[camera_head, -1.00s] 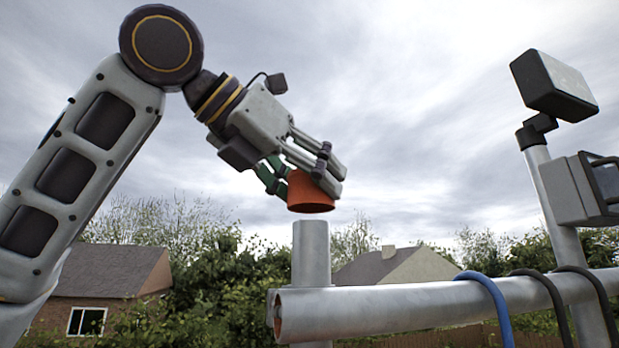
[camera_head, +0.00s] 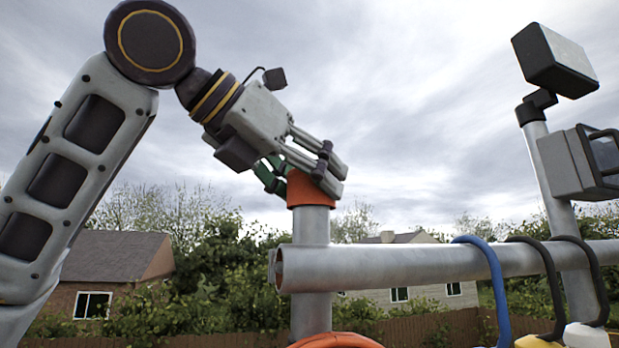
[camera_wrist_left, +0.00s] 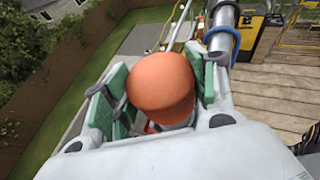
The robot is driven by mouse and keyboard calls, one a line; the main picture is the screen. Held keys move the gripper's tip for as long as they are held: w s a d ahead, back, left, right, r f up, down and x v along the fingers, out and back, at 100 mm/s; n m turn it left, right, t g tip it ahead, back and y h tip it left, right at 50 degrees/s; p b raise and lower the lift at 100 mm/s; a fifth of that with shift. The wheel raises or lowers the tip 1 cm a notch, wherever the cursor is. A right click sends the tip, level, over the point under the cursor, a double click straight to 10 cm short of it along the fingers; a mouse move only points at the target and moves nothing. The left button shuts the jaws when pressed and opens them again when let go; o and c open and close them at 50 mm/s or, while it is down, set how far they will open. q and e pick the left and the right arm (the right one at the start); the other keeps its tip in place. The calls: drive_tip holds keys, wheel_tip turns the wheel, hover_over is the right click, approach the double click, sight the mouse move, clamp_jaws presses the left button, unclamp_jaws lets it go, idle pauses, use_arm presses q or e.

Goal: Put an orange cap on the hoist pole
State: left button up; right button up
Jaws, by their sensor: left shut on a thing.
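The orange cap (camera_head: 310,190) sits over the top end of the upright grey hoist pole (camera_head: 310,228) in the head view, its lower rim around the pole's top. My left gripper (camera_head: 318,172) is shut on the cap from the upper left. In the left wrist view the cap (camera_wrist_left: 161,84) is between the green-padded fingers of my left gripper (camera_wrist_left: 155,95), and its rounded top faces the camera. The cap hides the pole's top end, so how deep it sits cannot be told. My right gripper is not in view.
A horizontal pipe (camera_head: 400,265) crosses the pole just below the cap. Blue (camera_head: 498,290) and black cables hang over it. A second post (camera_head: 550,190) with lamps stands at the right. An orange curved thing (camera_head: 335,341) shows at the bottom.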

sight(293, 174)
use_arm(q)
drive_tip(key=shift+p, duration=0.9)
idle(1.4)
drive_tip(key=shift+f+b, duration=0.3)
drive_tip(key=shift+f, duration=0.25)
idle(0.8)
drive_tip(key=o, duration=0.7)
drive_tip(key=shift+p+v, duration=1)
drive_tip(key=shift+v, duration=4.55)
drive_tip(key=shift+f, duration=0.1)
